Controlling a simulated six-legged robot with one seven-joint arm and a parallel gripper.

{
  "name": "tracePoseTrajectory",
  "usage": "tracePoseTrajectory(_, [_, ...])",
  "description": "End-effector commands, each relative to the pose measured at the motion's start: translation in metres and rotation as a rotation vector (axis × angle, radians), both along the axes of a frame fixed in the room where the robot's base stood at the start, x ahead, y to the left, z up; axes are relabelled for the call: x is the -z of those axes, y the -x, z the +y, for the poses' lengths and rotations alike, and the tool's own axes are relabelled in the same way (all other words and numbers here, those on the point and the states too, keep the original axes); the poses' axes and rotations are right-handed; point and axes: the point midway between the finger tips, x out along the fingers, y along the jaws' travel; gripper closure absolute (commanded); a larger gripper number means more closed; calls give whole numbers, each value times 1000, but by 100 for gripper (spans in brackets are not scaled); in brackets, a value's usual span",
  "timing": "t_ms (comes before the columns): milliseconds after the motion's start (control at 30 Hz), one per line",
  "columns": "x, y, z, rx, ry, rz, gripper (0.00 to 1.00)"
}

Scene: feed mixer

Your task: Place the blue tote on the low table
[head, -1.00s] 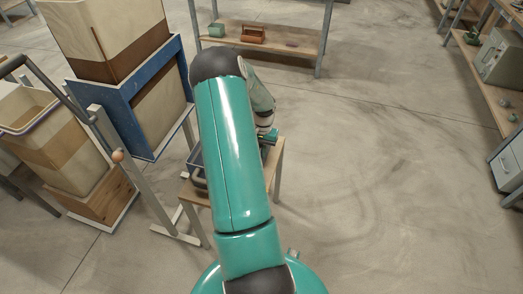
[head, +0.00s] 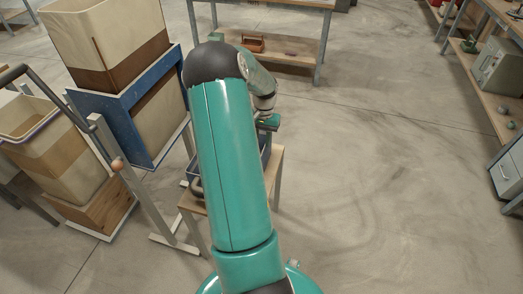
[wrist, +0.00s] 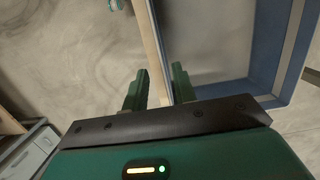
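The blue tote (head: 265,152) sits on the small wooden low table (head: 277,172). My arm hides most of the tote in the head view. In the wrist view the tote (wrist: 302,45) fills the upper right, and its inside looks empty. The pale table edge (wrist: 152,45) runs beside it. My gripper (head: 268,121) is over the tote's far right part. In the wrist view my gripper (wrist: 157,88) has its two green fingers apart, with the table edge and the tote's near side seen between them. I cannot tell whether a finger touches the tote.
A shelf with a small orange-brown box (head: 253,44) stands behind. Shelving (head: 480,75) lines the right. The floor (head: 390,170) between is clear.

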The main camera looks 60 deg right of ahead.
Motion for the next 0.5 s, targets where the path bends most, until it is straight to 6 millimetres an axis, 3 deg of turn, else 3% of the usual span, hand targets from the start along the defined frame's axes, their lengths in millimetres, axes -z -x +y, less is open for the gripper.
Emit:
tracePoseTrajectory(167, [-19, -1, -3, -1, 1, -1, 73])
tracePoseTrajectory(500, [-25, -5, 0, -9, 1, -6, 73])
